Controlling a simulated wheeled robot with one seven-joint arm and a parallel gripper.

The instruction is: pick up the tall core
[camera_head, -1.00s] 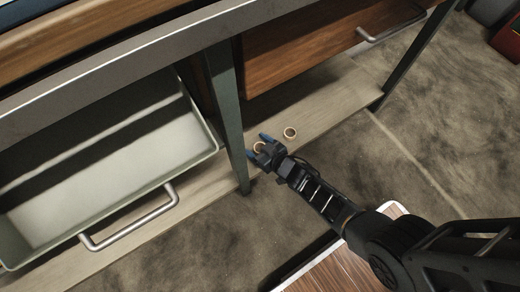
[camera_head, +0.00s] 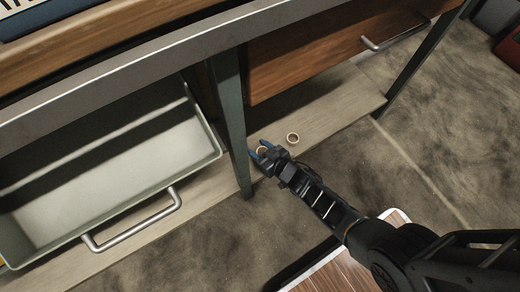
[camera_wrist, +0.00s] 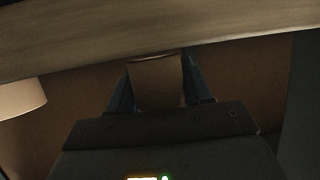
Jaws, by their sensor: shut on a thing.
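A tan, ring-shaped core (camera_head: 261,150) stands on the pale lower shelf, beside the table leg. My gripper (camera_head: 263,148) is shut on it, with a blue finger on each side. In the wrist view the held core (camera_wrist: 156,82) shows as a brownish upright shape between the two fingers; its lower part is hidden by the gripper body. A second tan core (camera_head: 292,139) stands on the shelf to the right, apart from my gripper. It also shows at the left edge of the wrist view (camera_wrist: 20,98). The head view does not clearly show which core is taller.
The pale shelf (camera_head: 335,115) runs under the table. A grey-green table leg (camera_head: 229,110) stands just left of my gripper. An open pale drawer (camera_head: 95,185) with a metal handle juts out at left. A wooden drawer (camera_head: 310,62) hangs above the shelf.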

